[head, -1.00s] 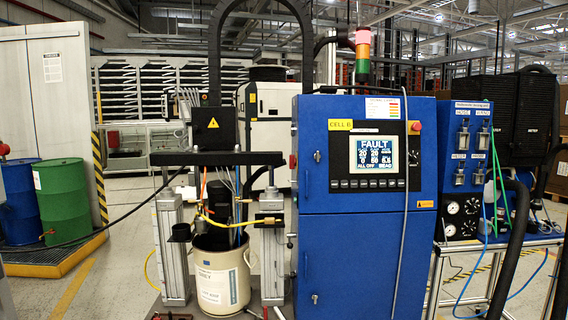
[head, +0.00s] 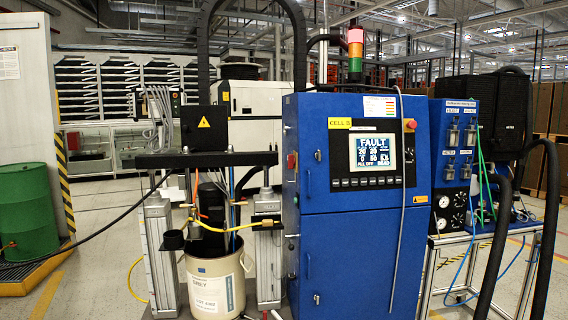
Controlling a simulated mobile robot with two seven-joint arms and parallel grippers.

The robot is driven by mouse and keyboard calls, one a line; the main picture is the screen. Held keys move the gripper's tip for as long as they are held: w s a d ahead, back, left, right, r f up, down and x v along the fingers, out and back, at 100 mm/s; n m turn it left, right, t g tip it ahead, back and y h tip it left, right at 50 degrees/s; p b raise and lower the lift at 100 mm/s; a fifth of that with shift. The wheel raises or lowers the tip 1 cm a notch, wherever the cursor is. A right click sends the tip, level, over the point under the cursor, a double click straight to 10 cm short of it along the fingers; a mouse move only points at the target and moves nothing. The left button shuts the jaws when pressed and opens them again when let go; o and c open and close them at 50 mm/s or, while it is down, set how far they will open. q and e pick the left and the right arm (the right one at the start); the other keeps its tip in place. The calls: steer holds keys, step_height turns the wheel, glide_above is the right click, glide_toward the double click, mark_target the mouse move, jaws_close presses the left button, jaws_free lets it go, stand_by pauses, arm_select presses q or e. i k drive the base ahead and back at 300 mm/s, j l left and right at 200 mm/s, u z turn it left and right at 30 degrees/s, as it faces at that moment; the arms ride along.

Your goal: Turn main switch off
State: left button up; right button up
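The blue control cabinet (head: 349,235) stands upright in the middle of the head view, its doors shut. A small red switch (head: 292,161) sits on its narrow left side, near the top; its handle position is too small to tell. A red button (head: 409,125) sits at the upper right of the front. The screen (head: 376,152) is lit and reads FAULT, with ALL OFF in its bottom line. Neither of my grippers is in view.
The drum pump with a beige pail (head: 214,285) and black crossbar (head: 205,159) stands just left of the cabinet. A trolley with a blue gauge panel (head: 458,145) and thick black hoses stands right. A green drum (head: 28,212) is at far left. Open floor lies between drum and pump.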

mark_target(291, 159)
steer(key=j+z, duration=0.1)
steer(key=j, duration=0.45)
steer(key=i+j+u, duration=0.2)
steer(key=i, duration=0.85)
steer(key=i+j+u, duration=0.15)
steer(key=i, duration=0.85)
